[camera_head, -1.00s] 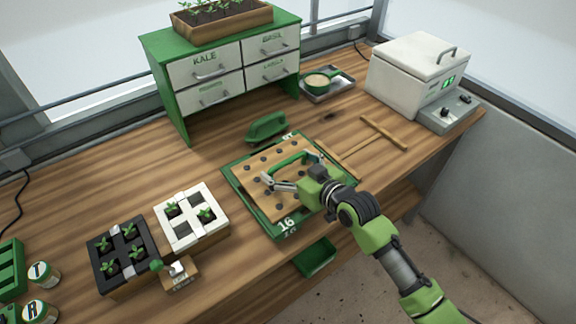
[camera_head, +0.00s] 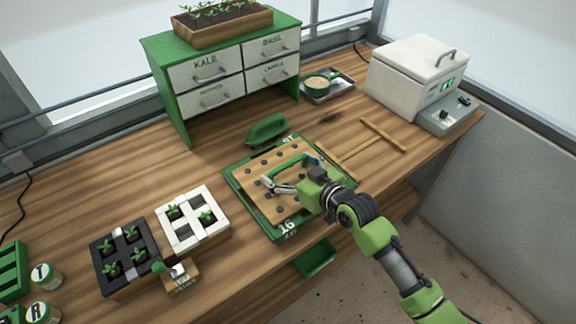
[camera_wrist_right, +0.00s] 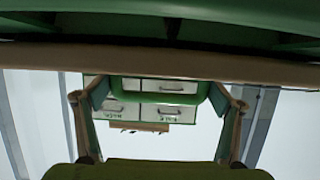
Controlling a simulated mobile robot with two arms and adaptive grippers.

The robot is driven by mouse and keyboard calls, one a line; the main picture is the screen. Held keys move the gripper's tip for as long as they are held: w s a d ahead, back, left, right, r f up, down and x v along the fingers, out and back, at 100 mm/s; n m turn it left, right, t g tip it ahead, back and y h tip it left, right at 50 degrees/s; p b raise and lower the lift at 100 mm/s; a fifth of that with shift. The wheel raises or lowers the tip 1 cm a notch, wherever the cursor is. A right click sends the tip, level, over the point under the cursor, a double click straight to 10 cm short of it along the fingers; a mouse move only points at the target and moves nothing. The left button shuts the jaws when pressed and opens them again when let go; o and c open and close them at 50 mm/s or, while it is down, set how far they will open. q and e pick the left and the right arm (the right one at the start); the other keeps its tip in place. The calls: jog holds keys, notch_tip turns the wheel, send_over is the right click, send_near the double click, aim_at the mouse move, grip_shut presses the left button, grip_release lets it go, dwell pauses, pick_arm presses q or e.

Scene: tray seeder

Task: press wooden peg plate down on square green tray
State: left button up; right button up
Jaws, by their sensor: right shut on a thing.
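The wooden peg plate (camera_head: 250,181), with dark peg tops and a green handle (camera_head: 286,168), lies over the square green tray (camera_head: 266,229). The tray's rim shows around it and white digits show at the near corner. My right gripper (camera_head: 291,171) is shut on the plate's handle from the near right side. In the right wrist view the picture is upside down: the plate's edge (camera_wrist_right: 170,60) is a brown band with the green tray (camera_wrist_right: 170,14) beyond it. Dark pegs show in a narrow gap between them. My left gripper is not in view.
A green scraper-like tool (camera_head: 267,129) lies behind the tray. A wooden T-shaped tool (camera_head: 383,134) lies to its right. Seedling blocks, white (camera_head: 191,222) and black (camera_head: 124,257), stand to the left. A drawer cabinet (camera_head: 222,76) stands behind.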

aim_at(288, 163)
jog(key=shift+w+r+p, duration=0.1)
jog(key=shift+r+p, duration=1.1)
jog(key=shift+r, duration=0.6)
jog(key=shift+r+p, duration=2.45)
jog(key=shift+r, duration=0.15)
jog(key=shift+f, duration=0.1)
jog(key=shift+d, duration=0.25)
jog(key=s+d+r+n+g+y+b, duration=0.1)
jog(key=s+d+b, duration=0.3)
jog(key=s+d, duration=0.5)
jog(key=s+d+r+n+g+y+b, duration=0.2)
jog(key=s+d+b, duration=0.3)
jog(key=s+d, duration=0.4)
jog(key=shift+s+d+r+n, duration=0.2)
jog(key=shift+s+r+n, duration=0.2)
jog(key=shift+s+r, duration=0.5)
